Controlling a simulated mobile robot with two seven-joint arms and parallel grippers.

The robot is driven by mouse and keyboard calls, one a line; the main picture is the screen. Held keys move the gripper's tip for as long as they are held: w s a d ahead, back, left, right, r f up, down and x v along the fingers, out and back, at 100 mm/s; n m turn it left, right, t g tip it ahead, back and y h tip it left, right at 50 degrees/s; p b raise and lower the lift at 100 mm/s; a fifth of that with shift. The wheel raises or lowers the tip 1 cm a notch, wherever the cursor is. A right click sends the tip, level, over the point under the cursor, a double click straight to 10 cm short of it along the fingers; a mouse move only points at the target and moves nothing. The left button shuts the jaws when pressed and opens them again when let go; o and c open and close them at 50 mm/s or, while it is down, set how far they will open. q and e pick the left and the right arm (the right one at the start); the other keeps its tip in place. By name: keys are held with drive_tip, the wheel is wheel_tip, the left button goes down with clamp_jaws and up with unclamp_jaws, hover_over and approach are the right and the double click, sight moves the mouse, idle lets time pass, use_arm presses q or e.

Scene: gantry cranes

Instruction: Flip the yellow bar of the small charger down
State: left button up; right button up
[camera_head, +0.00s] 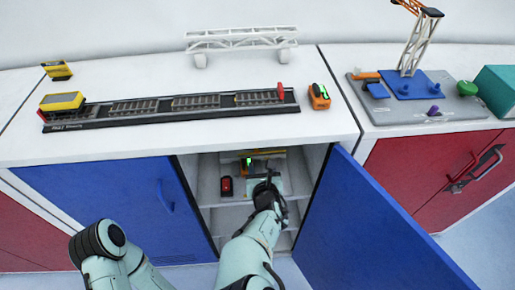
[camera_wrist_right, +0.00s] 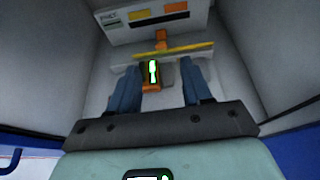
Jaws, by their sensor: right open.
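The small charger (camera_wrist_right: 125,35) stands at the back of the open cabinet, with a pale panel carrying labels. Its yellow bar (camera_wrist_right: 190,49) runs crosswise, joined to an orange mount, just above an orange block with a green light (camera_wrist_right: 152,75). The bar also shows in the head view (camera_head: 266,152). My right gripper (camera_wrist_right: 160,75) is inside the cabinet, its two blue fingers apart and pointing at the charger. The bar lies beyond the fingertips; contact with it cannot be told. The orange block's lit face shows between the fingers, near the left one. My left gripper is out of view.
A red object (camera_head: 226,186) stands on the shelf left of my right gripper. Cabinet walls are close on both sides, and the blue door (camera_head: 375,225) stands open at right. The worktop above holds a track (camera_head: 170,106) and a second orange block (camera_head: 319,97).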

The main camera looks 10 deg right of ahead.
sight(257, 152)
drive_tip(key=b+x, duration=0.1)
drive_tip(key=x, duration=1)
drive_tip(key=shift+w+f, duration=0.25)
drive_tip(key=shift+w, duration=0.05)
drive_tip(key=shift+c, duration=0.3)
clamp_jaws()
drive_tip(key=shift+f, duration=0.1)
